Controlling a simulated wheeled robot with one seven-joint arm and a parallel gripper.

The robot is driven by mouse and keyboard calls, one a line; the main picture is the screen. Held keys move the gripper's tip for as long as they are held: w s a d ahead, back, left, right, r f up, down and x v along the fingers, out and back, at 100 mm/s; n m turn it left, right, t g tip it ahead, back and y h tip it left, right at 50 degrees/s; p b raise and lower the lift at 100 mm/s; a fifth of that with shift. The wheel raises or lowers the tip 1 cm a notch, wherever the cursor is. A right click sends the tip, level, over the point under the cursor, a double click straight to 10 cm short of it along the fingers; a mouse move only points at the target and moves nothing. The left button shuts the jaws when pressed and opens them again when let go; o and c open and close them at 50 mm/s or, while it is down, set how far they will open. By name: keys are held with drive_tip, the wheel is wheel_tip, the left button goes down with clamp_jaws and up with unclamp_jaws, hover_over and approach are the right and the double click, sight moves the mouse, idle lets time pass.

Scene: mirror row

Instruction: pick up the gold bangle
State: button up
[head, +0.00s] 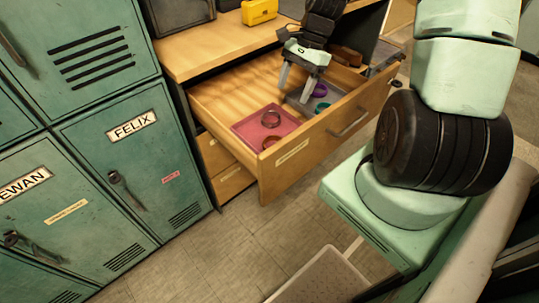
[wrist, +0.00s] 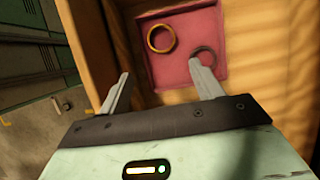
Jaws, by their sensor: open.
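The gold bangle (wrist: 161,38) lies in a pink-red tray (wrist: 183,84) inside the open drawer. In the wrist view it is just beyond my fingertips, above the gap between them. In the head view it seems to be the ring (head: 270,142) near the drawer front, though its colour is unclear there. A darker ring (wrist: 204,55) shares the tray, partly behind my right finger; it seems to be the farther ring (head: 271,119) in the head view. My gripper (head: 294,95) is open and empty over the drawer, right of the tray; its fingers also show in the wrist view (wrist: 160,74).
A grey tray (head: 294,103) beside the pink one holds purple (head: 320,90) and teal rings. The wooden drawer front (head: 325,135) and sides rise around the trays. Green lockers (head: 125,150) stand to the left. A yellow object (head: 259,11) sits on the wooden top.

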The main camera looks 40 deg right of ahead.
sight(275, 139)
drive_tip(key=b+x, duration=0.1)
drive_tip(key=x, duration=1.6)
drive_tip(key=shift+w+f, duration=0.15)
drive_tip(key=c, duration=0.6)
